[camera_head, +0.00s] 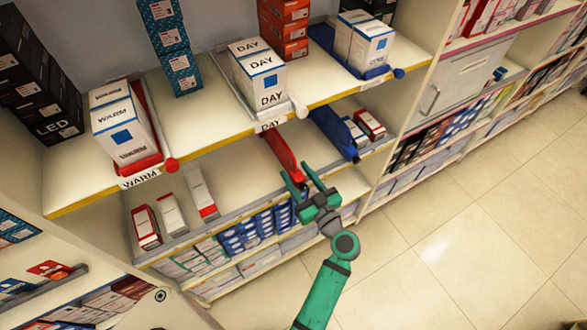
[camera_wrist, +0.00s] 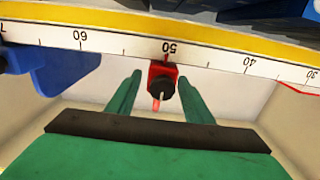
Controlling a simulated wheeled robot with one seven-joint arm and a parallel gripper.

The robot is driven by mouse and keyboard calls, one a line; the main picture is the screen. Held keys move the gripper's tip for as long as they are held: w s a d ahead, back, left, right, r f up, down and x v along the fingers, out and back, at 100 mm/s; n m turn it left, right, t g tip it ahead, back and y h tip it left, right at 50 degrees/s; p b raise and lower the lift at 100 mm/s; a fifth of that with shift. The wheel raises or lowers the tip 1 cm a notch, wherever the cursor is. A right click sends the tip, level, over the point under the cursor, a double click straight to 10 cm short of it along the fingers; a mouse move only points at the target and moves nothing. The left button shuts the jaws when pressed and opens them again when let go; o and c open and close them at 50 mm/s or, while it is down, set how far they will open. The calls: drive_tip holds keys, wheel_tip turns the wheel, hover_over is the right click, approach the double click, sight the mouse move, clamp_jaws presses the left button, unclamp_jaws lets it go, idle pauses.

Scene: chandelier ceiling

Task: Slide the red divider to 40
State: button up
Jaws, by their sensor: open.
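The red divider (camera_head: 282,154) stands on the lower shelf, just beyond my gripper (camera_head: 303,182). In the wrist view the red divider's front end (camera_wrist: 163,73), with a dark round knob, sits at the 50 mark of the white scale (camera_wrist: 205,55). The scale reads upside down there, with 40 to the right and 60 to the left. My gripper (camera_wrist: 160,92) is open, with one green finger on each side of the knob. I see gaps between the fingers and the divider; depth is hard to judge.
A blue divider (camera_head: 335,132) stands right of the red one; in the wrist view it (camera_wrist: 55,68) is left, past 60. Small boxes (camera_head: 202,195) stand on the lower shelf's left. The upper shelf (camera_head: 200,112) overhangs. The scale between 50 and 40 looks clear.

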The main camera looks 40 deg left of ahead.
drive_tip(key=shift+x, duration=1.1)
clamp_jaws()
drive_tip(key=s+a, duration=0.1)
drive_tip(key=s, duration=0.2)
drive_tip(key=s+a, duration=0.1)
drive_tip(key=s, duration=0.2)
drive_tip(key=s+a, duration=0.2)
drive_tip(key=s, duration=0.1)
drive_tip(key=shift+s, duration=0.25)
unclamp_jaws()
drive_tip(key=shift+w, duration=0.1)
drive_tip(key=v, duration=1.1)
